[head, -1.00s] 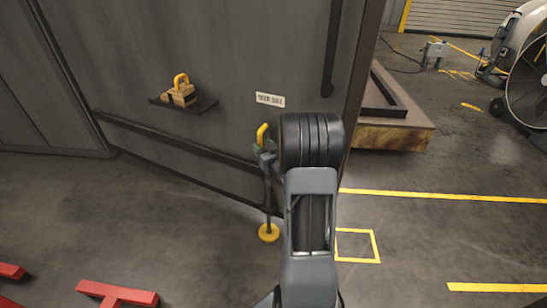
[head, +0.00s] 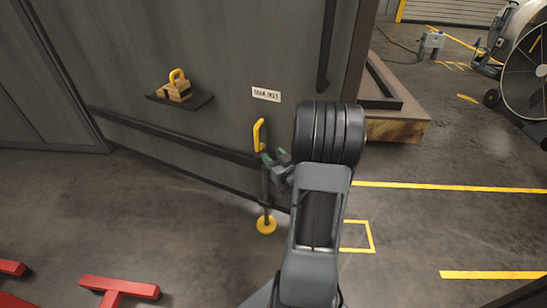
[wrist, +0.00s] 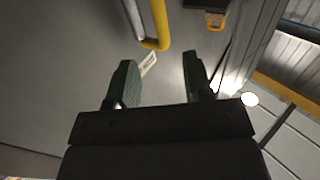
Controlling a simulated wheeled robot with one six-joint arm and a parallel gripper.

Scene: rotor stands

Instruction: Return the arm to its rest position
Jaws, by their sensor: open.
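My arm reaches forward in the head view, its thick black ribbed joint in front of the grey door panel. My gripper (head: 272,158) is small there, with green fingertips just below a yellow handle (head: 258,136). In the wrist view the two green fingers of my gripper (wrist: 159,80) stand apart with nothing between them. The yellow handle (wrist: 160,42) shows beyond the fingertips, apart from them. Under the handle a vertical rod runs down to a round yellow foot (head: 266,224) at the floor; my gripper hides part of it.
A wooden block with a yellow grip (head: 176,87) sits on a small dark shelf (head: 188,102) on the panel. Red floor stands (head: 118,287) lie at the lower left. A low wooden-sided plinth (head: 397,130) and a large fan (head: 525,85) stand at right. Open floor lies between.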

